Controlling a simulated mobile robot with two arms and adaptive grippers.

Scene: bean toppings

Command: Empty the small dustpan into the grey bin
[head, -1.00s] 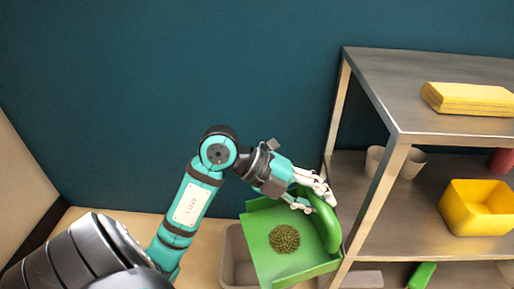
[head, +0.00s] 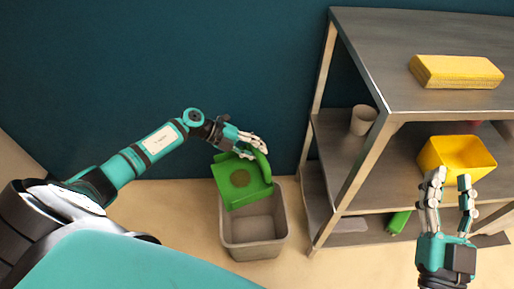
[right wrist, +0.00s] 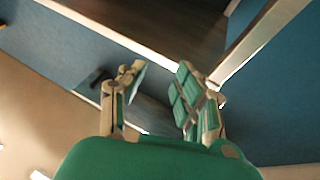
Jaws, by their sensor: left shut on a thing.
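The green dustpan (head: 243,194) is in the head view, held above the back part of the grey bin (head: 254,252). My left gripper (head: 249,146) is shut on the dustpan's curved handle. The bin stands on the floor, and the part of its inside that shows looks empty; the dustpan hides its back. My right gripper (head: 450,186) is open and empty in front of the shelf; its spread fingers also show in the right wrist view (right wrist: 154,92).
A metal shelf unit (head: 371,60) stands to the right of the bin. A green object (head: 399,222) lies low down. Floor left of the bin is clear.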

